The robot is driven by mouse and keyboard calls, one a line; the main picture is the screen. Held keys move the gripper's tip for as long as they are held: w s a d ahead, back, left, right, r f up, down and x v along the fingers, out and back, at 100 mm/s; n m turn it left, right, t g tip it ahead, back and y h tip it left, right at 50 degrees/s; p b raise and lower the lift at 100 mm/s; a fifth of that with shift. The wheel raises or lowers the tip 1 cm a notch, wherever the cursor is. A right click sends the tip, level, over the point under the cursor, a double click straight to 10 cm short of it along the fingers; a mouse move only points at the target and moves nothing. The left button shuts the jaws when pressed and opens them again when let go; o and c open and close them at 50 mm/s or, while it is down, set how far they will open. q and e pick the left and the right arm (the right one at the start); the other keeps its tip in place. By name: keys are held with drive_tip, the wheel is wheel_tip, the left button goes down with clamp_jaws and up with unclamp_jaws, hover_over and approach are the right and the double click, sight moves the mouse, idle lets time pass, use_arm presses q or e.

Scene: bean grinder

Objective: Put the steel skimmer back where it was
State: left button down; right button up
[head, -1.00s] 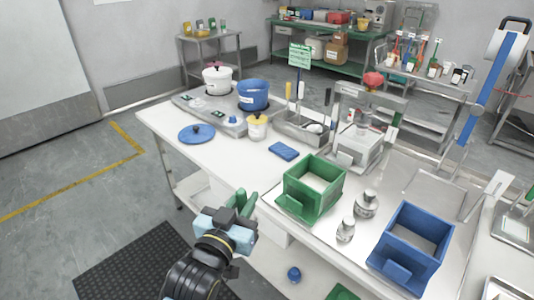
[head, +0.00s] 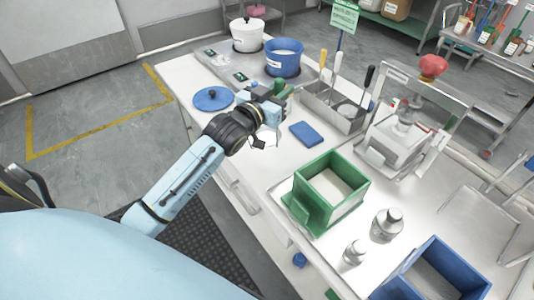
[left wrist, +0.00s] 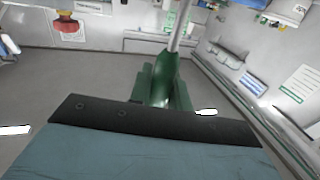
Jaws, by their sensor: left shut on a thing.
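My left gripper (head: 278,92) is over the back part of the worktable, beside the blue pot and to the left of the steel utensil caddy. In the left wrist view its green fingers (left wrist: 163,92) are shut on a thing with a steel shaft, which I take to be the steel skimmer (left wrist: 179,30). The shaft runs up and away from the fingers; its far end is out of that view. In the head view I cannot make the skimmer out. The caddy (head: 328,112) holds several upright utensils with yellow, white and black handles. My right gripper is not in view.
The blue pot (head: 284,62) and white pot (head: 246,38) stand on the hob behind the gripper. A blue lid (head: 212,98) lies left. A blue sponge-like block (head: 308,133), green bin (head: 318,212) and steel-framed machine (head: 402,140) are to the right.

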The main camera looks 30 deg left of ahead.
use_arm(q)
drive_tip(key=shift+w+a+f, duration=0.3)
drive_tip(key=shift+w+a, duration=0.35)
drive_tip(key=shift+a, duration=0.15)
drive_tip(key=shift+f+b, duration=0.65)
drive_tip(key=shift+f, duration=3.55)
drive_tip(key=shift+f, duration=0.15)
drive_tip(key=c, duration=1.3)
unclamp_jaws()
